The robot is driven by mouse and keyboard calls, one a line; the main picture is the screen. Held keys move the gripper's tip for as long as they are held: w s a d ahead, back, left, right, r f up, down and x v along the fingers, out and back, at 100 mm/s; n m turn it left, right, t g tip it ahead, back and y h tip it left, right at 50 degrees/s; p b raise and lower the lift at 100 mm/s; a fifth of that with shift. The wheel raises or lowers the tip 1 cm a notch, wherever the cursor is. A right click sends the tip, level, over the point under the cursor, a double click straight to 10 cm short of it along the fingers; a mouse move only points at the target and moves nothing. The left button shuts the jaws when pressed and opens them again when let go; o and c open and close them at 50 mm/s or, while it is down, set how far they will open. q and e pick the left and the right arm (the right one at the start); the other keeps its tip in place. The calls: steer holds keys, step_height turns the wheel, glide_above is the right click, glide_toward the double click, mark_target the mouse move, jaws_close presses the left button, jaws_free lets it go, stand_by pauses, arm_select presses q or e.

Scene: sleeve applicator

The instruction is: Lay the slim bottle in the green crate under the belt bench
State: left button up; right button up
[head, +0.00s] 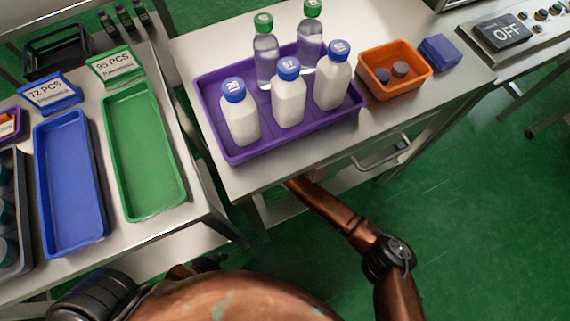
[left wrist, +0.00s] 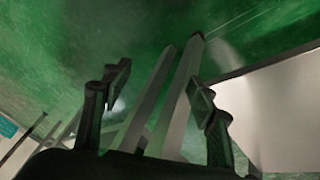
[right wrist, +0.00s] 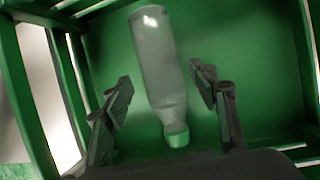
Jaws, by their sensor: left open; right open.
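A slim clear bottle with a green cap (right wrist: 160,62) lies on the floor of the green crate (right wrist: 245,50) in the right wrist view, its cap toward me. My right gripper (right wrist: 161,84) is open, one finger on each side of the bottle, with gaps visible between fingers and bottle. In the head view my right arm reaches under the bench (head: 215,55), and the bench hides that gripper and the crate. My left gripper (left wrist: 160,86) is open and empty in the left wrist view, over green floor and metal legs.
On the bench, a purple tray (head: 236,157) holds white blue-capped bottles (head: 289,95) and two slim green-capped bottles (head: 266,60). An orange bin (head: 395,90) and blue box (head: 439,51) stand right of it. Blue (head: 70,185) and green (head: 145,150) trays are at left.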

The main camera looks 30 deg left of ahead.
steer(key=p+v, duration=0.3)
steer(key=v, duration=0.3)
steer(key=shift+r, duration=0.3)
arm_select(q)
steer(key=s+a+r+g+y, duration=0.1)
steer(key=s+a+r+g, duration=0.2)
steer(key=s+a+r, duration=0.1)
step_height(320, 180, up, 2)
steer(key=shift+s+a+r, duration=0.1)
steer(key=shift+s+a, duration=0.1)
steer(key=shift+s, duration=0.55)
arm_select(e)
steer(key=shift+s+d, duration=0.1)
arm_select(q)
steer(key=shift+r, duration=0.1)
arm_select(e)
steer(key=shift+r, duration=0.1)
